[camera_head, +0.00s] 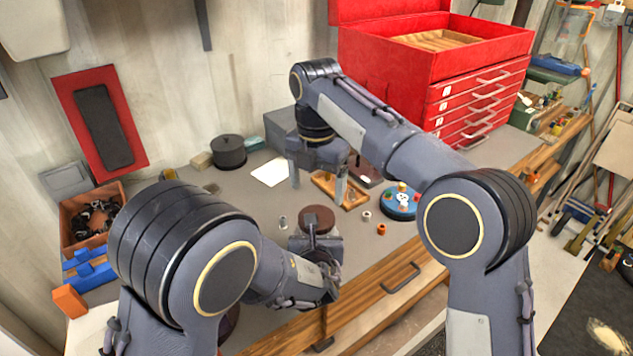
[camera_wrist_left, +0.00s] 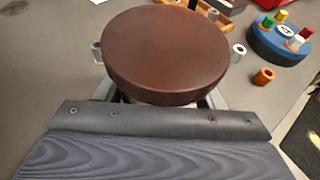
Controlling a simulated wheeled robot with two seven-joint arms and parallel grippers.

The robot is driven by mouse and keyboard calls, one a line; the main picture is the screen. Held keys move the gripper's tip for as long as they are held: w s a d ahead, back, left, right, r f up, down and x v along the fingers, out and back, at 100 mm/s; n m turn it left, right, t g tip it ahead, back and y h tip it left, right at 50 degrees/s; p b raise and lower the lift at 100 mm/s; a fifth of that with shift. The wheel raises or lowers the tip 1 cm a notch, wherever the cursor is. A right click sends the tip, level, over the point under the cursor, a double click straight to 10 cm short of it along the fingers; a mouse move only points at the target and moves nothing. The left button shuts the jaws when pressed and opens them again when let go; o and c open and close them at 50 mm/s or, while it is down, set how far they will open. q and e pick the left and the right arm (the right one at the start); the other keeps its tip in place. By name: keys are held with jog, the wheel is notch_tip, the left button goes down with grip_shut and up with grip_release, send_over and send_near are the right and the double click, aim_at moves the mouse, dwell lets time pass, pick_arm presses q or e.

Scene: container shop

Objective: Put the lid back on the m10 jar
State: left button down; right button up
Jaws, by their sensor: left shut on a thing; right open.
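A round, dark brown lid (camera_head: 317,218) sits level on top of what my left gripper holds, near the front of the bench. It fills the upper middle of the left wrist view (camera_wrist_left: 165,52). My left gripper (camera_head: 316,243) is shut on the jar under the lid; the fingers reach in below the lid's edge. The jar's body is almost wholly hidden, with only a pale strip under the rim, and no m10 mark can be read. My right gripper (camera_head: 318,182) is open and empty, fingers pointing down, behind and above the lid.
A wooden tray (camera_head: 325,181) and a blue round stand (camera_head: 400,214) with coloured pieces are behind and right. An orange ring (camera_head: 382,230) lies nearby. A dark round pot (camera_head: 228,153) stands at the back. An orange bin (camera_head: 75,228) is left, a red tool chest (camera_head: 400,80) back right.

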aim_at(317, 211)
jog(key=shift+r, duration=0.25)
jog(key=shift+f, duration=4.05)
jog(key=c, duration=0.9)
jog(key=o, duration=1.1)
